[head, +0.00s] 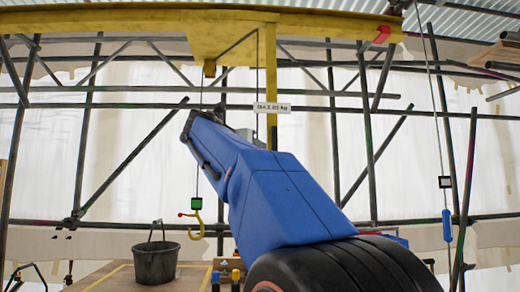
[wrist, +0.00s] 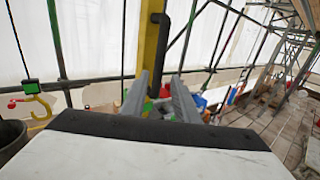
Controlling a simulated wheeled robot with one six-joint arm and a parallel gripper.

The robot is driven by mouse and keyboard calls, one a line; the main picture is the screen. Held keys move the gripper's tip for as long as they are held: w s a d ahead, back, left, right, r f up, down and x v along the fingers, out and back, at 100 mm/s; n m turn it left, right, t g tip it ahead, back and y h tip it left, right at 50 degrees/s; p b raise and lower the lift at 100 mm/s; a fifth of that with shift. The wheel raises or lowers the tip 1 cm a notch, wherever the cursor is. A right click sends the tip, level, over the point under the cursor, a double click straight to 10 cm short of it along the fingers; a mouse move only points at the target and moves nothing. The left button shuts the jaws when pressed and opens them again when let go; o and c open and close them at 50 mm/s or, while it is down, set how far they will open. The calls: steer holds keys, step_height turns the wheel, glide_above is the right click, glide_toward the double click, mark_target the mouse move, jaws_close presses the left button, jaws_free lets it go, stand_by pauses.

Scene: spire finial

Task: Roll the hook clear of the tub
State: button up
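The yellow hook (head: 193,228) hangs on a thin cable under a small black block with a green face (head: 197,204). The hook (wrist: 40,104) and part of the tub (wrist: 10,138) also show at the left edge of the wrist view. My gripper (wrist: 160,95) has its two grey fingers apart with nothing held between them, right of the hook. My gripper's fingers are not distinguishable in the head view.
A yellow overhead beam (head: 130,20) carries a trolley block (head: 209,68) above the hook. A cord with a blue handle (head: 447,226) hangs at the right. A yellow post (wrist: 150,45) stands beyond my fingers. Scaffold poles cross behind.

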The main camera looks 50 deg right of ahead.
steer(key=shift+s+a, duration=0.15)
steer(key=shift+a, duration=0.85)
